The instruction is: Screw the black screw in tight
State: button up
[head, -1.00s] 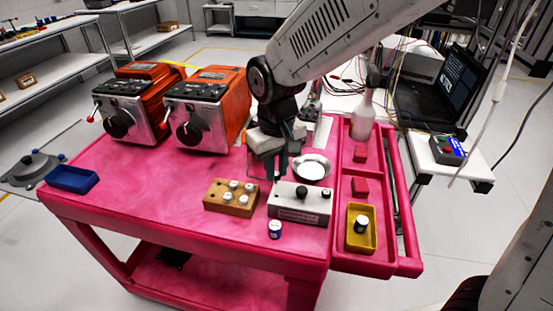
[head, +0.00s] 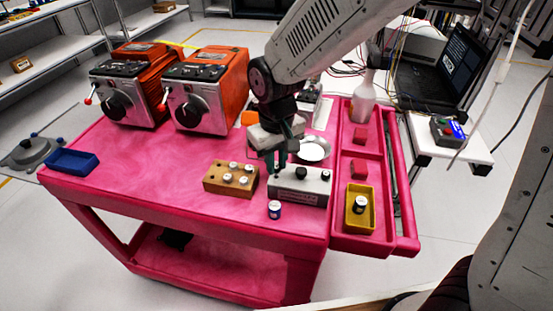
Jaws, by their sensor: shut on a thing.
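The grey block (head: 303,189) with a labelled front stands near the cart's front edge. A black knob (head: 301,173) is on its top middle and a smaller dark one (head: 326,177) near its right end. My gripper (head: 276,166) points down over the block's left end, its fingertips at or just above the top. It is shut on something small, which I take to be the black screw. The fingers hide the screw and the spot below it, so I cannot tell how deep it sits.
A wooden block (head: 231,181) with several white-topped pegs stands close left of the gripper. A small blue-and-white jar (head: 274,210) is in front, a silver dish (head: 314,149) behind. A yellow bin (head: 360,208) sits at right. Orange machines (head: 206,90) stand behind left. The cart's left middle is clear.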

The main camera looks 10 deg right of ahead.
jog(key=shift+f, duration=0.95)
